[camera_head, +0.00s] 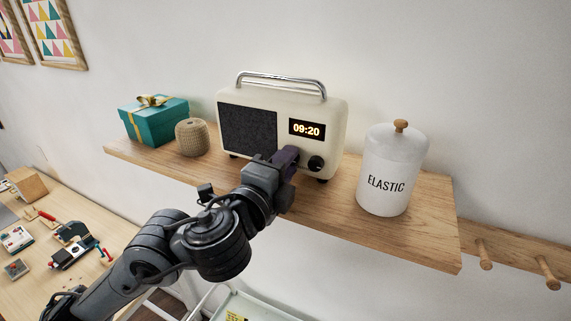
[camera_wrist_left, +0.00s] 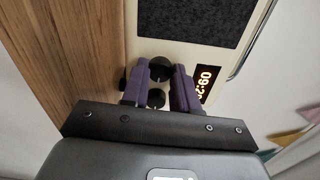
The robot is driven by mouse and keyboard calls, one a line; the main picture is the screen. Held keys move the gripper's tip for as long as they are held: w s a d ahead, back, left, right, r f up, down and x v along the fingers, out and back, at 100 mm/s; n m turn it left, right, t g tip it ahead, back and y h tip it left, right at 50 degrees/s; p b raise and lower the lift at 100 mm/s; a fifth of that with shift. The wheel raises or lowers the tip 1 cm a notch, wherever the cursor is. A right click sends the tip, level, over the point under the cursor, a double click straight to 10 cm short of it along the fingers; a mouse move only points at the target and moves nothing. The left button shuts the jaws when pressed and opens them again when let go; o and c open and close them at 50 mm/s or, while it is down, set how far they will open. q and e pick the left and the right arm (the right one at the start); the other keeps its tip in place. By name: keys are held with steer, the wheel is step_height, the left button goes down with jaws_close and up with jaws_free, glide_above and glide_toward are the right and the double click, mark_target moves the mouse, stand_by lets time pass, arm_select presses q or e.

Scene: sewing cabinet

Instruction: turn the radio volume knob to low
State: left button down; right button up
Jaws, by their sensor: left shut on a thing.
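The cream radio (camera_head: 284,95) stands on a wooden shelf, with a dark speaker cloth and a lit display reading 09:20. Its right-hand black knob (camera_head: 316,162) shows below the display. My left gripper (camera_head: 287,157), with purple fingers, is at the radio's lower front, just left of that knob. In the left wrist view the left-hand black knob (camera_wrist_left: 160,68) lies between the fingertips, which are shut on it; the right-hand knob (camera_wrist_left: 156,98) shows nearer the palm. The fingers hide the held knob in the head view. I cannot read knob markings. My right gripper is not in view.
A white ELASTIC jar (camera_head: 389,172) stands to the right on the shelf (camera_head: 432,220). A twine spool (camera_head: 191,138) and a teal gift box (camera_head: 155,122) stand to the left. The shelf front between radio and jar is clear.

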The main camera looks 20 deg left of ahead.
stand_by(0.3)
arm_select(q)
steer(key=c, duration=1.1)
jaws_free()
steer(key=shift+s, duration=0.1)
